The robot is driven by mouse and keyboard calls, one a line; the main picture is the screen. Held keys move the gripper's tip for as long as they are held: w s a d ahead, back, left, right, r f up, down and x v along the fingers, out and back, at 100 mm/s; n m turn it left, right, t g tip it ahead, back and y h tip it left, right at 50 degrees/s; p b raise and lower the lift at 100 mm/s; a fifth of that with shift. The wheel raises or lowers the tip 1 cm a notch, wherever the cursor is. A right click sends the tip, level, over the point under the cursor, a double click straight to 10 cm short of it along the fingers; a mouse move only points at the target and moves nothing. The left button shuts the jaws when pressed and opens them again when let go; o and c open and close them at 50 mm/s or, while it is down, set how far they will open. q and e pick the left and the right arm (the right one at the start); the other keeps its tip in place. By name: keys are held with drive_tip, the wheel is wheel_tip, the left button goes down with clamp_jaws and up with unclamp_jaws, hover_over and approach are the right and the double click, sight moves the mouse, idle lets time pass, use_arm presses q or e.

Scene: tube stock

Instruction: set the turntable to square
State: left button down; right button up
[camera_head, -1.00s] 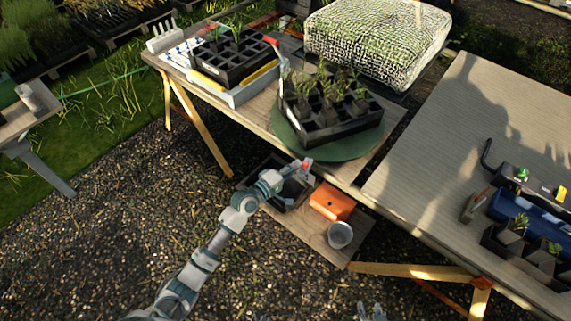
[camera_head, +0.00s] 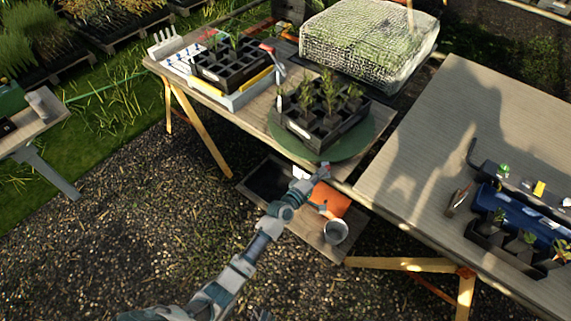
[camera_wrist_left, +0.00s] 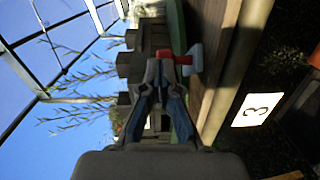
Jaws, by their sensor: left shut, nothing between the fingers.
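The turntable is a round green disc (camera_head: 362,143) on the left bench, under a black cell tray (camera_head: 318,139) of seedlings. The tray's near-left side runs roughly along the bench's front edge; I cannot tell if it is exactly parallel. My left gripper (camera_head: 318,173) is at the disc's near rim, shut and empty. A small red-and-pale piece (camera_wrist_left: 184,58) is at its fingertips in the left wrist view. It looks like a handle at the disc's rim, but its attachment is unclear. The disc's green edge (camera_wrist_left: 176,26) shows beyond. My right gripper is not clearly visible.
Below the bench, a low shelf holds a dark bin (camera_head: 266,182), an orange box (camera_head: 330,199) and a metal pot (camera_head: 336,232). The right bench's left part (camera_head: 420,150) is clear.

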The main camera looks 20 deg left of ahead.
use_arm(q)
drive_tip(key=d, duration=0.2)
drive_tip(key=w+d, duration=0.1)
drive_tip(key=d, duration=0.1)
drive_tip(key=shift+s+r, duration=0.1)
drive_tip(key=shift+r, duration=0.05)
idle(0.6)
